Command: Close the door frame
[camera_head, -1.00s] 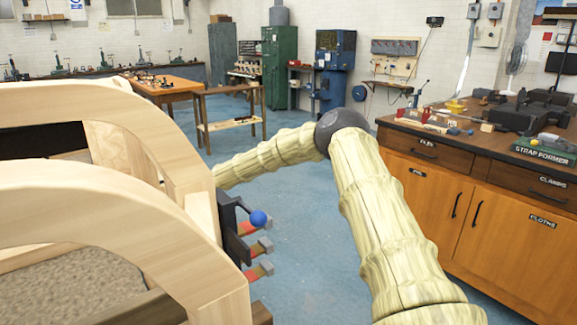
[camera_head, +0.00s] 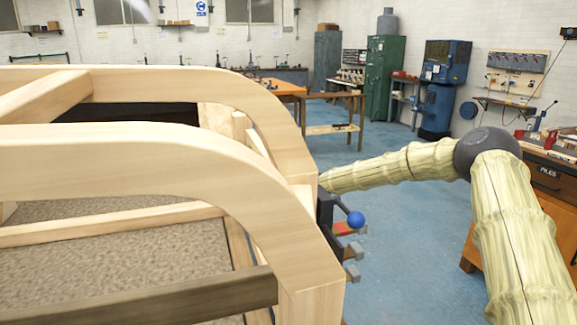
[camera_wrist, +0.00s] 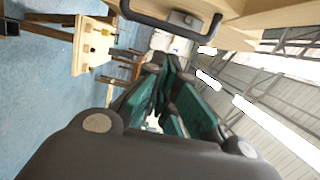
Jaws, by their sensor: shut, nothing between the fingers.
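The pale wooden bodyframe (camera_head: 150,150) fills the left of the head view, with two curved members side by side and a gap between them. I cannot tell for sure which member is the door frame. My arm reaches in from the right, and its end passes behind the frame's right edge, so my gripper is hidden there. In the wrist view my gripper (camera_wrist: 166,70) is shut and empty, with dark green fingers together. A black handle (camera_wrist: 160,22) on a wooden member lies just beyond the fingertips, in the upper middle. I cannot tell whether they touch.
A dark fitting with a blue ball (camera_head: 356,219) sits at the frame's right edge. A wooden bench (camera_head: 330,130) and green cabinet (camera_head: 381,75) stand behind. A wooden cupboard (camera_head: 535,225) is at the right. Blue floor (camera_head: 410,250) is clear between frame and cupboard.

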